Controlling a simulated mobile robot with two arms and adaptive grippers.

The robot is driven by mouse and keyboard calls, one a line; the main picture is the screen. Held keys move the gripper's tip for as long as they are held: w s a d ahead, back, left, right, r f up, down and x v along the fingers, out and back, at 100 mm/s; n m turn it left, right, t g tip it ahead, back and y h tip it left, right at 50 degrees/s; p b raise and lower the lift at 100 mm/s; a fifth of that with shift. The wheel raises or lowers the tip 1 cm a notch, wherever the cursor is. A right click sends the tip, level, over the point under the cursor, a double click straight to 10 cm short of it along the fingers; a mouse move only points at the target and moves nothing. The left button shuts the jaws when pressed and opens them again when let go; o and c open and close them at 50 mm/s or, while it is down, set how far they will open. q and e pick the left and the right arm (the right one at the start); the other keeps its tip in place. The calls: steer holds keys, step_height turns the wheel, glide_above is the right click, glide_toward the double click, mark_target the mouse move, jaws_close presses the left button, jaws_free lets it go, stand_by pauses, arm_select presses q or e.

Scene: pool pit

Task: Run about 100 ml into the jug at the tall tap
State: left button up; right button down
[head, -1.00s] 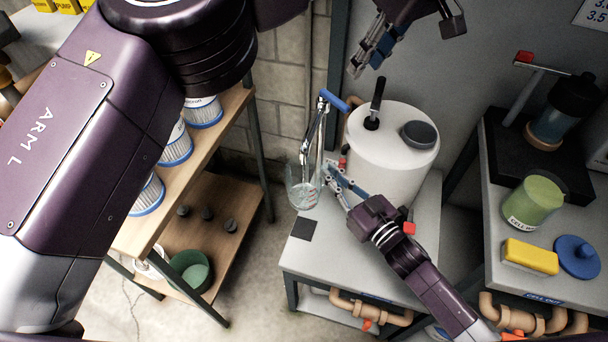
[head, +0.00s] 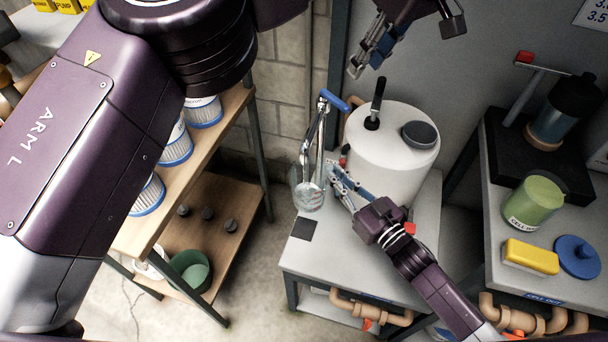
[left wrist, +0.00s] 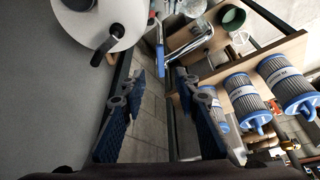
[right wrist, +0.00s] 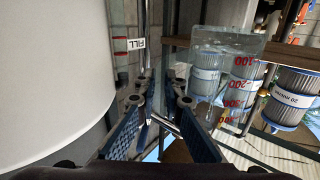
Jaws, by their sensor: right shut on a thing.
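The clear jug (head: 308,196) with red marks is held upright beside the white tank, low by the tall chrome tap (head: 316,130) with its blue lever (head: 335,101). My right gripper (head: 338,176) is shut on the jug from its right side; the exact grip is hard to make out. In the right wrist view the jug (right wrist: 225,75) shows red numbers including 100 and 300. I cannot tell any water level or running stream. My left gripper (head: 366,56) is open and empty, above the tank. In the left wrist view, the tap lever (left wrist: 160,57) lies beyond its fingers.
The white tank (head: 385,150), with a black handle and dark cap, stands on a grey bench (head: 340,250) with a dark square pad (head: 303,229). A wooden shelf (head: 200,150) with filters is at left. A right-hand bench holds a green tub (head: 533,202) and yellow block (head: 530,256).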

steer(key=s+d, duration=0.1)
steer(key=d, duration=0.3)
steer(key=s+d, duration=0.1)
steer(key=d, duration=0.1)
steer(key=shift+s, duration=0.35)
